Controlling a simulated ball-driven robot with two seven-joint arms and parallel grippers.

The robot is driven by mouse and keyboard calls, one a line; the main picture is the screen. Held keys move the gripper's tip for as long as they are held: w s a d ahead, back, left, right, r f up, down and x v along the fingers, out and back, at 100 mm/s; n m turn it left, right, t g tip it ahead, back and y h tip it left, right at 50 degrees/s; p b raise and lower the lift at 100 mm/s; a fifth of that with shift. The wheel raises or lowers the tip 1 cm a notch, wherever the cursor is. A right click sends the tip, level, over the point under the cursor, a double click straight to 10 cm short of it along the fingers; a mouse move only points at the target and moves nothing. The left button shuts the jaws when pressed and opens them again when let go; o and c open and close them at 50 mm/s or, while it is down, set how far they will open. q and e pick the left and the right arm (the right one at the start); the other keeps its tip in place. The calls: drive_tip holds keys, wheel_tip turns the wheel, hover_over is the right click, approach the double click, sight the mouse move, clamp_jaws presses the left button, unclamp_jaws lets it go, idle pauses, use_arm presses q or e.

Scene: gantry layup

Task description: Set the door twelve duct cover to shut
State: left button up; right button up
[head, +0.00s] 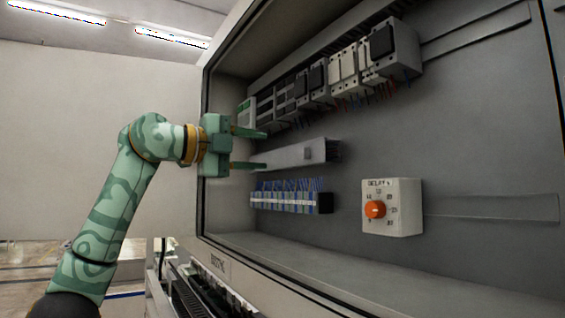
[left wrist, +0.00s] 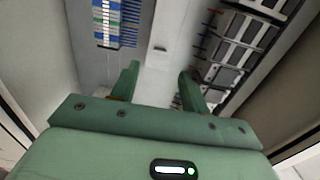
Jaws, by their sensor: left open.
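A light grey duct with its cover (head: 300,153) runs across the cabinet's back panel, between the upper device row and the blue terminal row. In the left wrist view the duct (left wrist: 168,28) runs away between the fingers. My left gripper (head: 265,150) is open at the duct's left end, one finger above and one below. In the left wrist view the gripper (left wrist: 160,72) has nothing clearly between its fingers. Contact with the cover, and whether the cover is fully seated, I cannot tell. My right gripper is out of view.
A row of breakers and relays (head: 345,68) with wires hangs above the duct. Blue terminal blocks (head: 285,202) sit below it. A white box with an orange knob (head: 375,209) is at lower right. The cabinet frame (head: 204,215) stands close by my left gripper.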

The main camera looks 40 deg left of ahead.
use_arm(q)
drive_tip(key=v, duration=0.6)
drive_tip(key=shift+s+b, duration=0.15)
drive_tip(key=shift+b, duration=0.15)
